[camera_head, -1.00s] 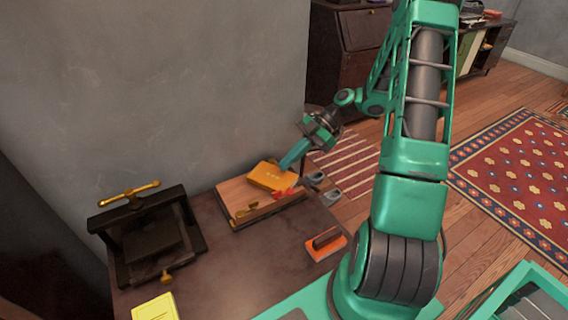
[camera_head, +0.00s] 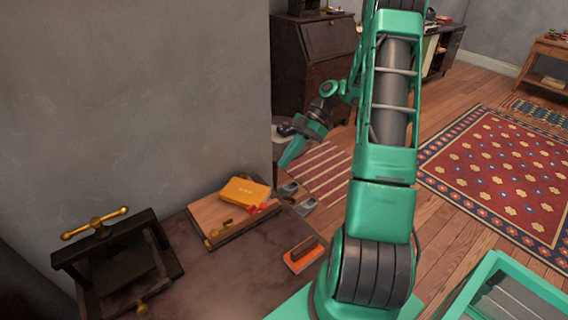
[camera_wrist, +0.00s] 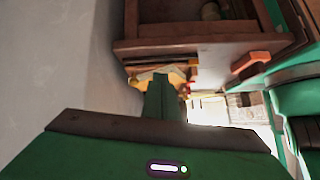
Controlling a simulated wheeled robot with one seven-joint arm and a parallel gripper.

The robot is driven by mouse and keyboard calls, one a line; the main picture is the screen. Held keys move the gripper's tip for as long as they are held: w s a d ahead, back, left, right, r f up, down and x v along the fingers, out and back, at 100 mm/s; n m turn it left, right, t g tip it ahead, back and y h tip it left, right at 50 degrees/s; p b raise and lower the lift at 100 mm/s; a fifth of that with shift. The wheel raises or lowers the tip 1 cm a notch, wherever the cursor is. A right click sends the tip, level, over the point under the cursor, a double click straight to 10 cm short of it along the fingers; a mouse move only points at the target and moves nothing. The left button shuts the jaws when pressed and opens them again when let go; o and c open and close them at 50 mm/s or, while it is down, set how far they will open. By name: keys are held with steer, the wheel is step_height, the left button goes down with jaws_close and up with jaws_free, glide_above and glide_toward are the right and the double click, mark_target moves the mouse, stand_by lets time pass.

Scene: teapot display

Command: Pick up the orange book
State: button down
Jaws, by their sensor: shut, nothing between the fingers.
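The orange book (camera_head: 245,192) lies flat on a wooden board (camera_head: 205,213) on the dark table, close to the wall corner. My gripper (camera_head: 284,164) is beyond the book and to its right in the head view, apart from it, and empty. In the wrist view my shut fingers (camera_wrist: 162,82) point toward the table's edge. A yellow-orange patch just past the fingertips there is probably the book, mostly hidden behind them.
An orange block with a dark top (camera_head: 303,254) lies on the table (camera_head: 255,270), right of the board. A dark press with a brass handle (camera_head: 112,255) stands at left. The wall (camera_head: 130,100) rises behind the board. Shoes (camera_head: 300,198) are on the floor beside the table.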

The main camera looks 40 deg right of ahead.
steer(key=s+a+r+m+h, duration=0.2)
steer(key=s+r+m+h, duration=0.2)
steer(key=s+r+m, duration=0.2)
steer(key=s+a+r+m+h, duration=0.2)
steer(key=s+r+m+h, duration=0.2)
steer(key=s+r+m, duration=0.3)
steer(key=s+m, duration=0.4)
steer(key=s, duration=0.1)
steer(key=shift+a, duration=0.3)
steer(key=c, duration=1.8)
jaws_free()
steer(key=s+m, duration=0.1)
steer(key=s, duration=0.1)
steer(key=s+m+h, duration=0.1)
steer(key=s, duration=0.1)
steer(key=s+m, duration=0.2)
steer(key=shift+s+r, duration=0.25)
steer(key=shift+o, duration=0.2)
steer(key=shift+s+m+t+h, duration=0.3)
steer(key=shift+s+m, duration=0.3)
steer(key=shift+s, duration=0.15)
